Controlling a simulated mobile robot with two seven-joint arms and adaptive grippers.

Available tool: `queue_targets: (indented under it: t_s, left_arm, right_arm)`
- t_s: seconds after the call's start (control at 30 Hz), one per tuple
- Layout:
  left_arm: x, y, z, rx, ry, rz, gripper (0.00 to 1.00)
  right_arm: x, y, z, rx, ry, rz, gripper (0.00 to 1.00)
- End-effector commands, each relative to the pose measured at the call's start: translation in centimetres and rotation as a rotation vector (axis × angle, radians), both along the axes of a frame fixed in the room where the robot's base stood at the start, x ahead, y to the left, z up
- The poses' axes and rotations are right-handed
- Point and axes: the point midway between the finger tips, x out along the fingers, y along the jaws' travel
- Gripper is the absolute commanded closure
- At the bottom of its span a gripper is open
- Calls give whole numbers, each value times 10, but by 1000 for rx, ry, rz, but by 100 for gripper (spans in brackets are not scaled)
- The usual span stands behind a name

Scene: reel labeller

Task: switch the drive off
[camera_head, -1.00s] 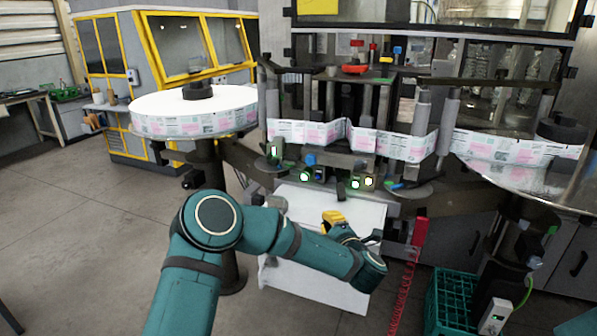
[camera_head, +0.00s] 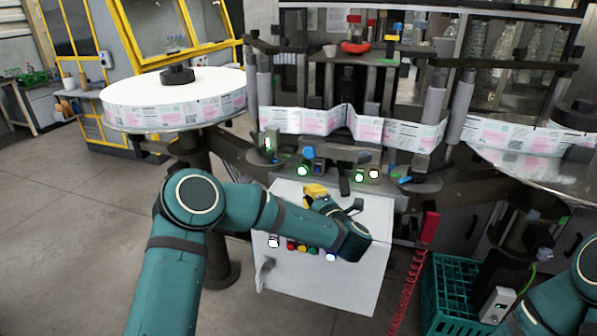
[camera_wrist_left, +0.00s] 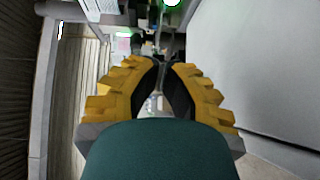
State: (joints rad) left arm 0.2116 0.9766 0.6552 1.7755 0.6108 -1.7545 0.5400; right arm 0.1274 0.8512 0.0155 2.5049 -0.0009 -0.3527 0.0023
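The white cabinet (camera_head: 335,285) stands under the reel labeller. Its front carries a row of small controls: a lit white one (camera_head: 273,242), red (camera_head: 291,245), yellow (camera_head: 301,247), green (camera_head: 313,250) and lit blue (camera_head: 331,256). A grey handle (camera_head: 265,270) sits below them at the left. I cannot read which control belongs to the drive. My left gripper (camera_head: 314,190), with yellow fingers, is over the cabinet's top, apart from those front controls. The left wrist view shows its fingertips (camera_wrist_left: 164,64) drawn together with nothing between them. My right gripper is out of view.
A large label reel (camera_head: 180,85) stands left. A green crate (camera_head: 450,270) and a red coiled cable (camera_head: 408,290) are right. The left floor is clear.

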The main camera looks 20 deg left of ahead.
Motion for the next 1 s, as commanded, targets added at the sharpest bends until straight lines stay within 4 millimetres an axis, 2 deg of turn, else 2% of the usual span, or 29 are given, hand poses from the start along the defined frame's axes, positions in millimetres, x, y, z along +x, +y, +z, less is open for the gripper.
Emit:
queue_targets:
  t_s: [0.2,0.37,0.8,1.0]
  left_arm:
    - [2,2,0,0,0,1,100]
    - [14,14,-2,-1,0,4,100]
    - [78,69,-6,-2,-1,4,100]
    - [102,64,-6,-1,-1,1,100]
  right_arm:
    - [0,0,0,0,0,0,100]
    - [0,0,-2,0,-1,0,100]
    - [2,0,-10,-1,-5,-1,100]
    - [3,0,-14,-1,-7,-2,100]
